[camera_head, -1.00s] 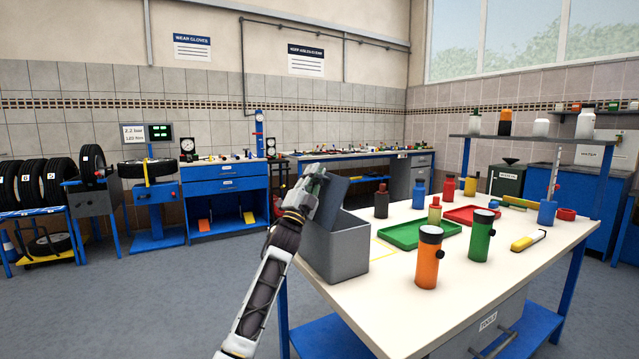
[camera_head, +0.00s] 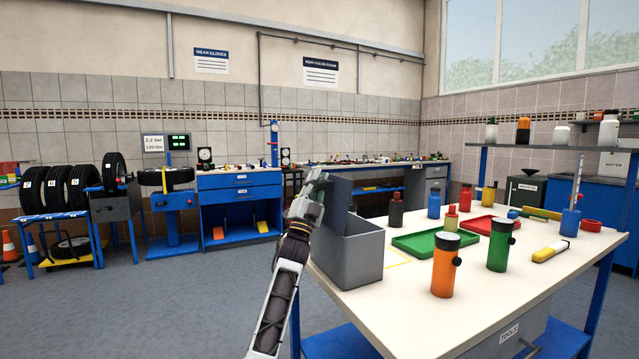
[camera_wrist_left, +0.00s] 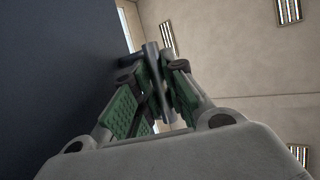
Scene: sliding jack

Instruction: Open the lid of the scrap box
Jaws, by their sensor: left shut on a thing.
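The grey scrap box (camera_head: 360,262) stands at the left corner of the white table. Its dark grey lid (camera_head: 338,205) is raised and stands steeply up from the box, so the box is open. My left gripper (camera_head: 314,188) is at the left side of the raised lid. In the left wrist view the fingers (camera_wrist_left: 166,88) are shut on a grey handle bar (camera_wrist_left: 152,62) beside the dark lid panel (camera_wrist_left: 60,75). The inside of the box is mostly hidden. My right gripper is not in view.
On the table (camera_head: 400,325), a green tray (camera_head: 420,243), an orange bottle (camera_head: 444,268) and a green bottle (camera_head: 501,245) stand right of the box. A dark bottle (camera_head: 396,213) is just behind it. The floor left of the table is clear.

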